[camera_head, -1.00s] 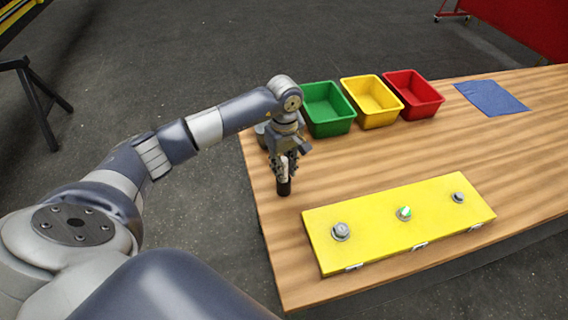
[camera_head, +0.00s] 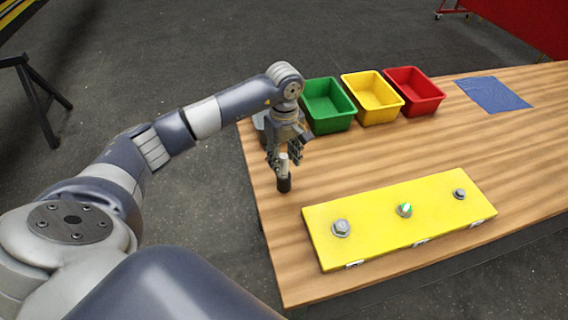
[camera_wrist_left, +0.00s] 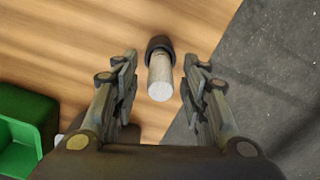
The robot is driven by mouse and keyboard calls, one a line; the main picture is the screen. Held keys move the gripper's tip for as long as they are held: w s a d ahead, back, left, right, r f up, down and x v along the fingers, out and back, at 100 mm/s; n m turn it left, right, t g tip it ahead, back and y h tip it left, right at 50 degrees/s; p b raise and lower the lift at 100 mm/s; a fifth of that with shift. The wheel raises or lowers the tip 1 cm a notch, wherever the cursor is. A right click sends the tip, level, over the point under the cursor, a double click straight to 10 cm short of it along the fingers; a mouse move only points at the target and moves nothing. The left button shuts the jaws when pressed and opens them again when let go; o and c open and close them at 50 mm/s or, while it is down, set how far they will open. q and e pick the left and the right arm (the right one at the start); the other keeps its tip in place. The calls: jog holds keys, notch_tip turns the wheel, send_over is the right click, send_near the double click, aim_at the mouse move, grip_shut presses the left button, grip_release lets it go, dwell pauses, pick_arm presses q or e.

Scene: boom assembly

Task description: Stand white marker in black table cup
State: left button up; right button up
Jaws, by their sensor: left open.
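The white marker (camera_head: 283,164) stands in the black table cup (camera_head: 284,184) near the table's left edge. In the left wrist view the marker (camera_wrist_left: 160,80) shows its pale end towards the camera, and its other end is inside the dark cup (camera_wrist_left: 160,44). My left gripper (camera_head: 284,160) is above and just behind the cup. Its fingers are spread on either side of the marker's free end, with a gap on both sides. The marker looks about upright. The right gripper is not in view.
Green (camera_head: 328,106), yellow (camera_head: 372,98) and red (camera_head: 414,92) bins stand at the back of the wooden table (camera_head: 400,150). A yellow panel (camera_head: 380,232) with several bolt-like fittings lies in front. A blue cloth (camera_head: 493,95) lies at the back right.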

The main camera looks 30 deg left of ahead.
pick_arm(q)
notch_tip(320, 180, up, 9)
jog(key=b, duration=0.3)
jog(key=shift+r, duration=0.65)
